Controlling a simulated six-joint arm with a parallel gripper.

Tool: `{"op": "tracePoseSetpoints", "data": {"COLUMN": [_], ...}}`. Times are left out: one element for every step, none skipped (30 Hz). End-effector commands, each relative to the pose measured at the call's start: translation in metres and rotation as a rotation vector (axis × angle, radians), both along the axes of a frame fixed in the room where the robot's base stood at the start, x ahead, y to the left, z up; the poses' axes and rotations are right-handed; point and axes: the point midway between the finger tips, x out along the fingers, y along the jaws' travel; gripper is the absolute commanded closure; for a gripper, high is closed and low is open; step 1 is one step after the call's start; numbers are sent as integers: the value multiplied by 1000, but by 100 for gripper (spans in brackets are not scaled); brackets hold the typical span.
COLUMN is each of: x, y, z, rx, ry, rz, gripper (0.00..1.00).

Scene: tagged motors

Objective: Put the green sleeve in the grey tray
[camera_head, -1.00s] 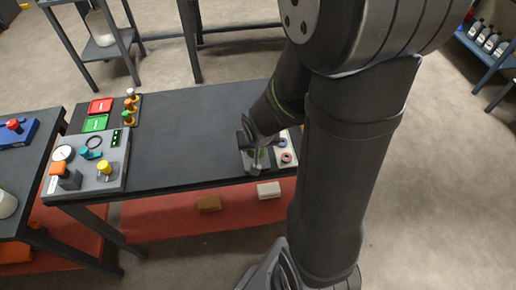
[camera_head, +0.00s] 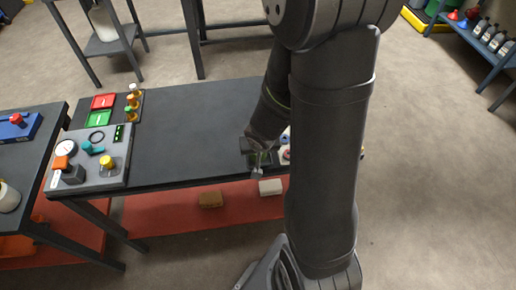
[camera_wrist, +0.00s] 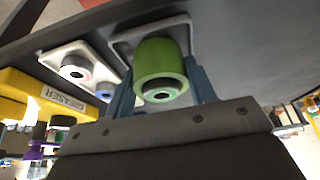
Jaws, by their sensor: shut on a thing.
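My gripper (camera_wrist: 163,92) is shut on the green sleeve (camera_wrist: 160,60), with a blue finger on each side of it. In the wrist view the sleeve's open end faces the camera. The grey tray (camera_wrist: 122,46) shows behind the sleeve, its rim partly covered. I cannot tell whether the sleeve touches the tray floor. In the head view my gripper (camera_head: 258,150) points down at the near right part of the dark bench, over the grey tray, which it mostly hides.
A white tray (camera_wrist: 52,60) with ring-shaped parts lies right beside the grey tray. A yellow object with printed letters (camera_wrist: 55,97) is at the left in the wrist view. A fixture panel (camera_head: 118,172) stands on the bench's left end. The bench middle (camera_head: 190,130) is clear.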

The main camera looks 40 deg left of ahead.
Motion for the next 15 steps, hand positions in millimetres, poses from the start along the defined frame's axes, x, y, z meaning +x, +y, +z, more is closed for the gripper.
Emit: {"op": "tracePoseSetpoints", "data": {"x": [0,0,0,0,0,1,0,0,0,0,0,0,0,1,1], "y": [0,0,0,0,0,0,0,0,0,0,0,0,0,0,0], "z": [0,-1,-1,-2,-2,-3,-3,-3,-3,-3,-3,-3,-3,-3,-3], "rx": [1,0,0,0,-1,-1,-1,-1,-1,-1,-1,-1,-1,-1,-1], "ry": [-1,-2,-1,-2,-2,-2,-1,-1,-1,-1,-1,-1,-1,-1,-1], "rz": [0,1,0,1,0,0,-1,-1,-1,-1,-1,-1,-1,-1,-1], "gripper": [82,82,82,82,82,82,45,39,32,27,27,27,27,27,27]}}
